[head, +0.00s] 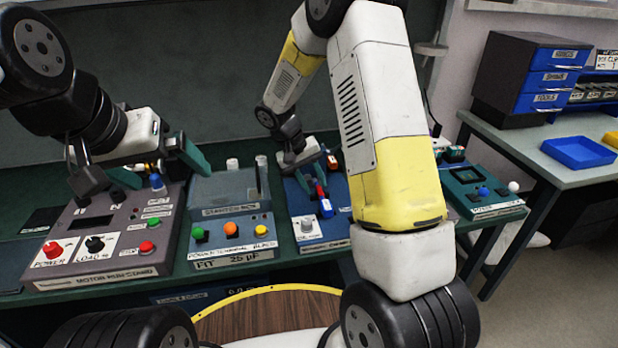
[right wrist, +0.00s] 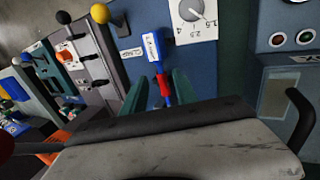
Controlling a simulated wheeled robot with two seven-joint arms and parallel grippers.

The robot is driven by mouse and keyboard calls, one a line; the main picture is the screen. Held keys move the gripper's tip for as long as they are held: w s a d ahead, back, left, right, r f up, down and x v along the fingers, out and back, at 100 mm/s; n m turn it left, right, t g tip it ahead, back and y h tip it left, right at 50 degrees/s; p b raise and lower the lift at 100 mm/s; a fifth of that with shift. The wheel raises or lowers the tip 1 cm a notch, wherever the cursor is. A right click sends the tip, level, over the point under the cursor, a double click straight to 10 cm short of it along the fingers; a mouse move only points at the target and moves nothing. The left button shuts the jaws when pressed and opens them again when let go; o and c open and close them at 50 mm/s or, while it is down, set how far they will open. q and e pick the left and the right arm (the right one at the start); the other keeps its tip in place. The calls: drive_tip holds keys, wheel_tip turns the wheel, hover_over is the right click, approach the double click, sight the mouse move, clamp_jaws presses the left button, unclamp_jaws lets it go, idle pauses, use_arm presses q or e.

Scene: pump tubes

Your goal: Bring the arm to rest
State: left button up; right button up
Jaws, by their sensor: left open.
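My left gripper (head: 150,182) is open above the grey motor run stand (head: 110,222), at its back part. A blue knob stands near its right finger. My right gripper (head: 306,168) hangs over the blue panel with the dial. In the right wrist view its two green fingers (right wrist: 163,82) stand apart. A red and blue piece (right wrist: 165,88) shows between them, with gaps at both sides; whether a finger touches it, I cannot tell. That piece runs to a blue labelled block (right wrist: 153,46), which also shows in the head view (head: 325,208).
A start box (head: 232,240) with green, orange and yellow knobs stands between the grippers. A teal box (head: 484,190) with blue and white knobs is at the right. A side table (head: 535,148) carries blue drawers (head: 550,78) and a blue tray (head: 578,153).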

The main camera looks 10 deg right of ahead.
drive_tip(key=s+d+r+t+y, duration=0.1)
drive_tip(key=s+r+y, duration=0.1)
drive_tip(key=s+r, duration=0.55)
drive_tip(key=s+r+t+y, duration=0.15)
drive_tip(key=s+r, duration=0.25)
drive_tip(key=r, duration=0.6)
drive_tip(key=s+a+r+t+y, duration=0.1)
drive_tip(key=s+r+t+y, duration=0.2)
drive_tip(key=s, duration=0.9)
wheel_tip(320, 180, up, 3)
drive_tip(key=shift+s+r, duration=0.2)
drive_tip(key=shift+s, duration=0.15)
drive_tip(key=shift+a+t, duration=0.1)
drive_tip(key=shift+t, duration=0.15)
drive_tip(key=shift+c, duration=0.2)
